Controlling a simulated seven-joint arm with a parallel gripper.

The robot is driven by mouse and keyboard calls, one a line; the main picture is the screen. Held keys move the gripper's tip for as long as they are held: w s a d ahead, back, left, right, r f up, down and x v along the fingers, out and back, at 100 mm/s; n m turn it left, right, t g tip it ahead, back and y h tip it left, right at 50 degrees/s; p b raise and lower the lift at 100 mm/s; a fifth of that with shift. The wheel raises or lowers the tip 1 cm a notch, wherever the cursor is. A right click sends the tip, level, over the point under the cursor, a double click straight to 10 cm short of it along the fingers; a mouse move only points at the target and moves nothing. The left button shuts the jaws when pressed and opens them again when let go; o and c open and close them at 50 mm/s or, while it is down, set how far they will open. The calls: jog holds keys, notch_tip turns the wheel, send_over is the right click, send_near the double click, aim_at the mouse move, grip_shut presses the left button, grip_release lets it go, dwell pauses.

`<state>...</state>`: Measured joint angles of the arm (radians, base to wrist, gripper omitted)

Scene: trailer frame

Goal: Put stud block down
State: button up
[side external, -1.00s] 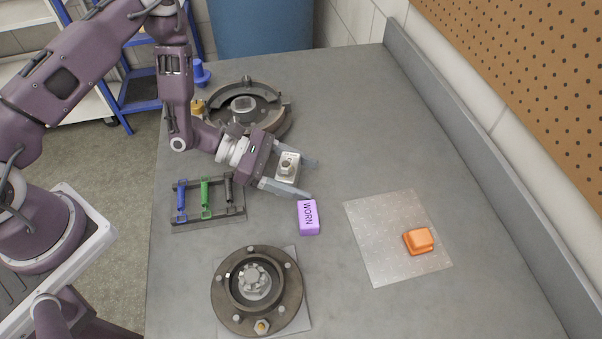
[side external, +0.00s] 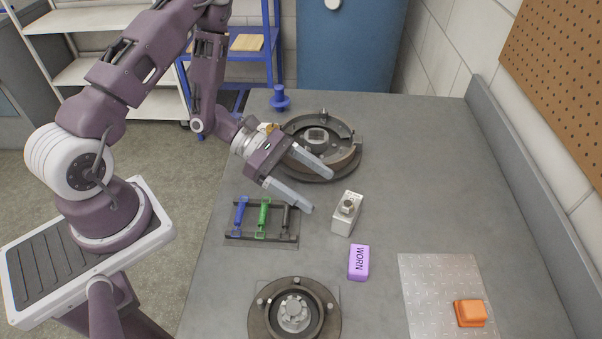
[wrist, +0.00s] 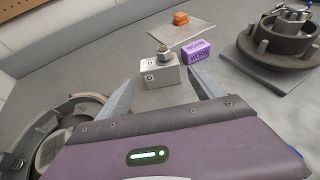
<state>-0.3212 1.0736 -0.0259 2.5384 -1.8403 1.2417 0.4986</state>
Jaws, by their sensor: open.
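The stud block is a light grey block (side external: 346,217) with a metal stud and nut on top. It stands upright on the grey bench, behind the purple block marked WORN (side external: 358,262). It also shows in the wrist view (wrist: 161,72), ahead of the fingertips and between their lines. My gripper (side external: 320,190) is open and empty. It is to the left of the stud block and apart from it. In the wrist view, both fingers (wrist: 160,88) are spread with nothing between them.
A rack with blue, green and black tools (side external: 262,238) lies below my gripper. A brake drum assembly (side external: 345,165) is behind it, and a hub (side external: 262,318) is at the front. An orange block (side external: 470,313) sits on a metal plate (side external: 430,275).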

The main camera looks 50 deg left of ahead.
jog(key=s+d+r+m+g+y, duration=0.1)
jog(key=s+d+r+m+g, duration=0.25)
jog(key=r+m, duration=0.35)
jog(key=s+d+r+m+g, duration=0.25)
jog(key=s+r+m, duration=0.3)
jog(key=r, duration=0.45)
jog(key=s+a+r+m+t+y, duration=0.6)
jog(key=s+a+r+m+y, duration=0.1)
jog(key=s+a+m+y, duration=0.2)
jog(key=a+m+y, duration=0.1)
jog(key=a+y, duration=0.1)
jog(key=a, duration=0.1)
jog(key=shift+s+a+y, duration=0.2)
jog(key=shift+a+y, duration=0.1)
jog(key=shift+a, duration=0.05)
